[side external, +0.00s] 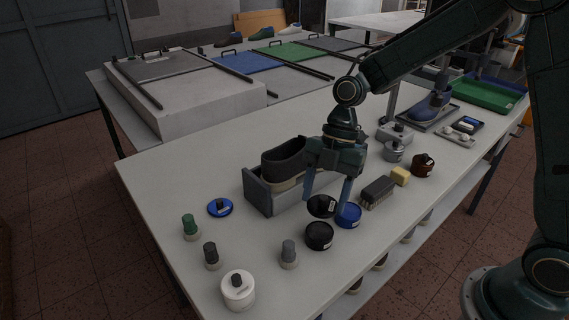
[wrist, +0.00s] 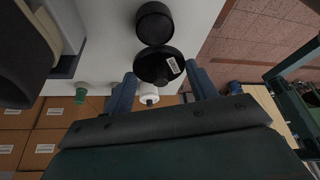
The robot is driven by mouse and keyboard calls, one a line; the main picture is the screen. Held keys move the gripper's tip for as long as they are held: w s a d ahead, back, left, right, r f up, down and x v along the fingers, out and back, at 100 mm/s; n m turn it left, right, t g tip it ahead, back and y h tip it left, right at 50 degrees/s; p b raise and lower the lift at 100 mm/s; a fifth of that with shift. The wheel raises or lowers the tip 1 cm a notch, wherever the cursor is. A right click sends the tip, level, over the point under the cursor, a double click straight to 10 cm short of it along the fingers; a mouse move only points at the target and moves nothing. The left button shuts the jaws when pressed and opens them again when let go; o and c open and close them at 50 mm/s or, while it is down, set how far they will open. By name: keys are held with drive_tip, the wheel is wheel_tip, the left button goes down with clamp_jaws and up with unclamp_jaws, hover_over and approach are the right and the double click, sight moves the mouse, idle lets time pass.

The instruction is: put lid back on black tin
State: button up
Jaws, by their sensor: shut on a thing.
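My gripper (side external: 327,203) is shut on the black lid (side external: 321,206), a dark disc with a small white label, held tilted above the table. In the wrist view the lid (wrist: 157,66) sits between my two fingertips (wrist: 160,75). The black tin (side external: 319,236) stands upright on the table, just nearer the side camera than the lid. In the wrist view the tin (wrist: 155,23) shows just beyond the lid, apart from it in the picture. How high the lid is above the tin I cannot tell.
A blue tin (side external: 348,216) stands close right of the black tin. A grey holder (side external: 258,192) with a dark shoe part is behind left. A brush (side external: 378,191) lies right.

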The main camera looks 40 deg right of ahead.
sight(318, 233)
drive_tip(key=shift+f, duration=0.1)
drive_tip(key=shift+f, duration=3.05)
drive_tip(key=shift+f, duration=0.15)
idle(0.5)
drive_tip(key=o, duration=1)
drive_tip(key=shift+o, duration=0.7)
drive_tip(key=o, duration=0.3)
drive_tip(key=shift+r, duration=0.2)
